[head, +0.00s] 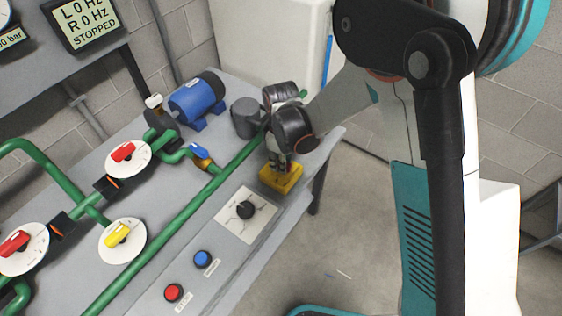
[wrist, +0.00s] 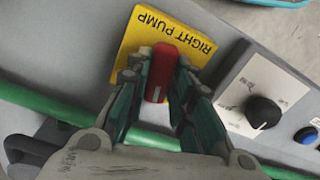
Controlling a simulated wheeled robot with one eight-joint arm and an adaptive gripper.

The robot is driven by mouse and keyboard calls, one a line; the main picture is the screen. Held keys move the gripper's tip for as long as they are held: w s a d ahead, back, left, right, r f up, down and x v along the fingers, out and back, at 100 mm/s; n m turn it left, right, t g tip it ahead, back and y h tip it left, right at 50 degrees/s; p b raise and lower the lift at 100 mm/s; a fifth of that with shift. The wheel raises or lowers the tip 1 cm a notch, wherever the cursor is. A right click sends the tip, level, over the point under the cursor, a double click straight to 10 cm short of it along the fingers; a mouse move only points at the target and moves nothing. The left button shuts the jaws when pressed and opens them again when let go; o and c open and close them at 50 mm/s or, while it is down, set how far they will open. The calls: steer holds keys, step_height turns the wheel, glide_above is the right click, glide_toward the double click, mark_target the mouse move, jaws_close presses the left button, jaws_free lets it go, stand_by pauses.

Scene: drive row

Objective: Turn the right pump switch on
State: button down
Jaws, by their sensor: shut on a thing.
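The right pump switch is a red handle (wrist: 161,68) with a pale line along it. It stands on a yellow plate (wrist: 137,42) lettered RIGHT PUMP. In the head view the yellow plate (head: 291,181) lies at the far end of the grey bench, and my gripper (head: 280,163) reaches down over it and hides the handle. In the wrist view my gripper (wrist: 158,85) has one finger on each side of the red handle and is shut on it. A display (head: 86,22) at the top left reads L 0 Hz, R 0 Hz, STOPPED.
A black knob (head: 245,209) on a white plate sits beside the switch, with a blue button (head: 202,259) and a red button (head: 174,292) nearer. A green pipe (head: 180,232) runs along the bench. A blue motor (head: 197,98) stands behind. Open floor lies right of the bench.

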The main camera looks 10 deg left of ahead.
steer(key=shift+m, duration=1.2)
steer(key=c, duration=1.4)
jaws_free()
step_height(320, 180, up, 12)
